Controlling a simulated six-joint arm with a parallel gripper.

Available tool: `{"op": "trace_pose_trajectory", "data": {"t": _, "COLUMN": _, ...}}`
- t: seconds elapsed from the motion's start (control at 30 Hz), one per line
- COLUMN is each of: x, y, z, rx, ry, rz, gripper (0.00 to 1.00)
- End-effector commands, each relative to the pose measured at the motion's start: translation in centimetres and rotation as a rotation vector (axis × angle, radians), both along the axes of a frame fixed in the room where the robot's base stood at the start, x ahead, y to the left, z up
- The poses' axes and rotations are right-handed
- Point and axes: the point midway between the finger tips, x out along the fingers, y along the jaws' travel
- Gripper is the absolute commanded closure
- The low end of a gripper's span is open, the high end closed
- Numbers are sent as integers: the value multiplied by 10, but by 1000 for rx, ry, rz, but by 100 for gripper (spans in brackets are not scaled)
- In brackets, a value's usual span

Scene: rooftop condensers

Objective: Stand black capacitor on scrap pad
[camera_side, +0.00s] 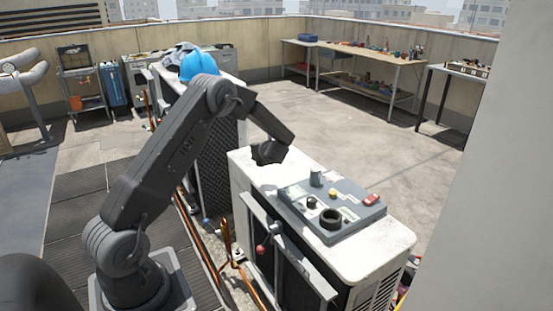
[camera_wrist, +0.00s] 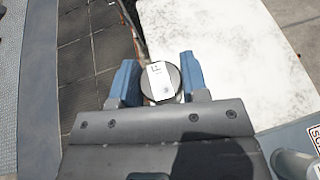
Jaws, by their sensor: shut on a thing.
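My gripper (camera_wrist: 160,78) is shut on a dark round thing with a white label, which I take to be the black capacitor (camera_wrist: 174,82). It is seen from above between the two blue fingers. A grey tray (camera_side: 355,218) lies on the condenser top to the right of my gripper. A label beginning "SC" (camera_wrist: 315,137) is cut off at the right of the wrist view. I cannot make out the scrap pad for certain.
The tray carries a grey cylinder (camera_side: 316,177), a yellow piece (camera_side: 332,194), a black ring-shaped piece (camera_side: 331,240) and a red piece (camera_side: 372,199). A second condenser with a blue hard hat (camera_side: 199,63) stands behind my arm. The white top's left end is bare.

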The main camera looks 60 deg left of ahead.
Motion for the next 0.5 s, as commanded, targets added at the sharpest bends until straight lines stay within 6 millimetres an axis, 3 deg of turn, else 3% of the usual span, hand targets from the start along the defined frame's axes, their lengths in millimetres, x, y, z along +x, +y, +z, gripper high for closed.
{"op": "trace_pose_trajectory", "data": {"t": 0.1, "x": -18, "y": 10, "z": 13, "rx": 1, "ry": -3, "rz": 2, "gripper": 88}}
{"op": "trace_pose_trajectory", "data": {"t": 0.27, "x": -27, "y": 16, "z": 22, "rx": 0, "ry": -2, "rz": -6, "gripper": 88}}
{"op": "trace_pose_trajectory", "data": {"t": 0.37, "x": -13, "y": 13, "z": 26, "rx": -3, "ry": -2, "rz": -38, "gripper": 88}}
{"op": "trace_pose_trajectory", "data": {"t": 0.5, "x": 34, "y": -4, "z": 35, "rx": -10, "ry": -1, "rz": -134, "gripper": 88}}
